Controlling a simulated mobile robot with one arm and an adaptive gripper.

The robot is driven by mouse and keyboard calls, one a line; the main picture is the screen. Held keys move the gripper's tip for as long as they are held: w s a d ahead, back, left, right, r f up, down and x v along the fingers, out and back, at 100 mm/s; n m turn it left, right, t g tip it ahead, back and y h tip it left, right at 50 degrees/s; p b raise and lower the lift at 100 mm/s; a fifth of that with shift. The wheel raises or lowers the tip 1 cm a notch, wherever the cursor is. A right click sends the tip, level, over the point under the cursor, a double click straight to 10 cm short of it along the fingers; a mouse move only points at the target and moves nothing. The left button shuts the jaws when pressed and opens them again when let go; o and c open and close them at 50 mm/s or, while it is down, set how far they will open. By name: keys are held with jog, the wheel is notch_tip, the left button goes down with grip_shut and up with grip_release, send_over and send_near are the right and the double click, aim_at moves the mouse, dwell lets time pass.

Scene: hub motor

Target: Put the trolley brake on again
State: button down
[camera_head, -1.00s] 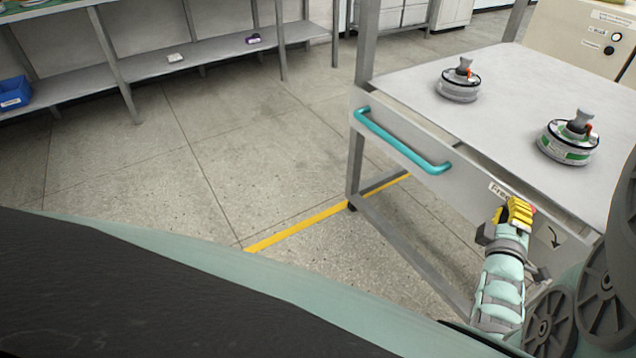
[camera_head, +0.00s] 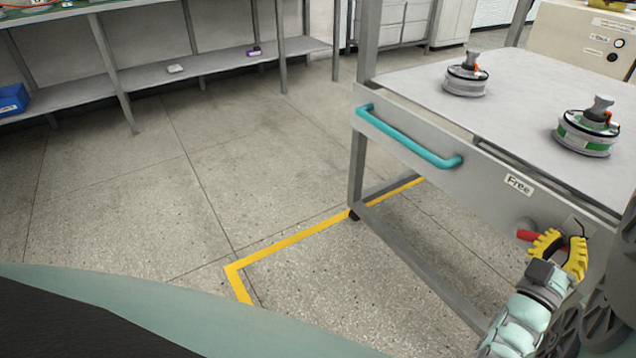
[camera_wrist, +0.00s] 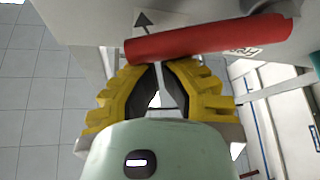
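The trolley (camera_head: 440,185) stands at the right with a grey top and a teal push handle (camera_head: 405,138). Its red brake lever (camera_head: 527,236) sticks out from the front panel, below and right of a "Free" label (camera_head: 519,184). My gripper (camera_head: 564,238) is at the panel, just right of the lever's visible end, with its yellow fingers apart. In the wrist view, the red lever (camera_wrist: 205,38) lies across just beyond the fingertips (camera_wrist: 164,66). A gap shows between the fingers, and they do not grip the lever. Whether they touch it I cannot tell.
Two hub motors (camera_head: 466,80) (camera_head: 588,130) stand on the trolley top. A beige box (camera_head: 580,35) is behind it. Yellow floor tape (camera_head: 290,241) runs beside the trolley leg. Open floor lies left, up to a shelf rack (camera_head: 150,80) with a blue bin (camera_head: 12,99).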

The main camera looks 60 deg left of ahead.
jog(key=shift+d+f+m+t+h+b, duration=0.15)
jog(key=shift+d+f+m+h+b, duration=0.15)
jog(key=shift+f+m+h+b, duration=0.85)
jog(key=shift+d+f+m+t+h+b, duration=0.15)
jog(key=shift+d+m+h, duration=0.2)
jog(key=shift+m+h, duration=0.9)
jog(key=shift+d+f+m+t+h+b, duration=0.1)
jog(key=shift+d+f+m+h+b, duration=0.35)
jog(key=shift+m, duration=1.45)
jog(key=shift+a+f+h, duration=0.15)
jog(key=shift+f+h, duration=0.05)
jog(key=shift+h, duration=0.05)
notch_tip(320, 180, up, 4)
jog(key=p, duration=0.3)
jog(key=v, duration=1)
jog(key=shift+s, duration=0.4)
jog(key=shift+p, duration=0.3)
